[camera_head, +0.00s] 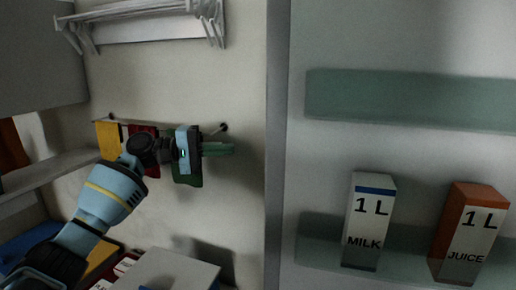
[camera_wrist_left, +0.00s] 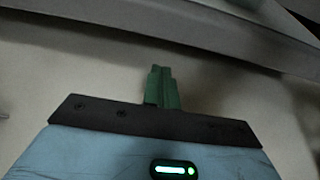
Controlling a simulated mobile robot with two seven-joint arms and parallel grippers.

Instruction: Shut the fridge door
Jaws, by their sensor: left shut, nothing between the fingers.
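The open fridge door (camera_head: 278,150) fills the right part of the head view. Its inner side faces me, with its edge running top to bottom. My left gripper (camera_head: 231,149) is shut and empty, with its green fingers pointing right towards that edge. It appears left of the edge, with a gap in the picture; the depth between them is unclear. In the left wrist view the closed fingers (camera_wrist_left: 160,72) have nothing between them. My right gripper is out of view.
The door's shelves hold a milk carton (camera_head: 368,222) and a juice carton (camera_head: 468,235). Coloured cloths, one yellow (camera_head: 108,139), hang on the wall behind my left gripper. A white rack (camera_head: 145,20) is above. A grey box-like surface (camera_head: 167,270) lies below.

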